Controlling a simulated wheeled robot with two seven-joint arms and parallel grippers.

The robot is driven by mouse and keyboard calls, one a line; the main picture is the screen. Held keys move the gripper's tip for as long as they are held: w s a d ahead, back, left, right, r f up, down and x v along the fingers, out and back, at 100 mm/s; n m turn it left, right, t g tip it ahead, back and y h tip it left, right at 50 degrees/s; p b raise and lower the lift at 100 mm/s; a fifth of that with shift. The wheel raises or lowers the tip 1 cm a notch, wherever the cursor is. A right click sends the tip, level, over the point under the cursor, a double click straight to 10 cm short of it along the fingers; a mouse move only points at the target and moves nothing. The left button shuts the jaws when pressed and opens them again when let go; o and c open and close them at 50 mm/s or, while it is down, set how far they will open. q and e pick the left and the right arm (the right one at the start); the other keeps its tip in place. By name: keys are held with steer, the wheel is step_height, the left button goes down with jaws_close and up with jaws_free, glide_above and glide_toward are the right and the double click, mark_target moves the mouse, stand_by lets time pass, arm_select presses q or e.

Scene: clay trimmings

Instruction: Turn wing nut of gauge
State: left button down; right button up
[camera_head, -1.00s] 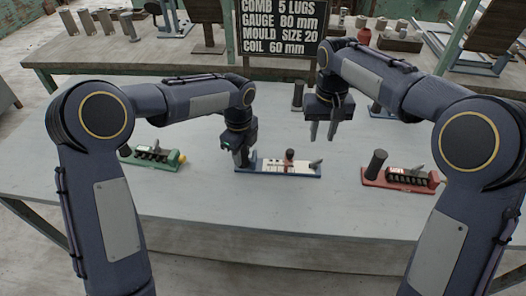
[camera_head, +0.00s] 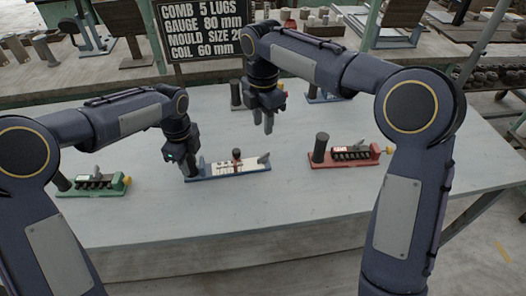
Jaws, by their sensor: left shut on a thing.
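The gauge is a long blue base with a white scale face (camera_head: 220,168), lying mid-table. A small upright dark-and-reddish piece (camera_head: 237,155), perhaps the wing nut, stands near its middle. A grey slanted piece (camera_head: 264,159) is at its right end. My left gripper (camera_head: 187,168) points down at the gauge's left end and is shut on a part there, mostly hidden by the fingers. My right gripper (camera_head: 263,122) hangs above and behind the gauge's right end, fingers down, apart and empty.
A green-based comb tool (camera_head: 95,186) lies left of the gauge and a red-based one (camera_head: 345,157) lies right. More tools stand behind my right gripper. A black sign (camera_head: 203,30) stands at the back. The front of the table (camera_head: 230,215) is clear.

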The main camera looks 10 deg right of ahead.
mark_target(263, 155)
steer(key=shift+n, duration=0.9)
step_height(263, 155, down, 12)
steer(key=shift+r, duration=0.1)
steer(key=shift+c, duration=0.4)
jaws_close()
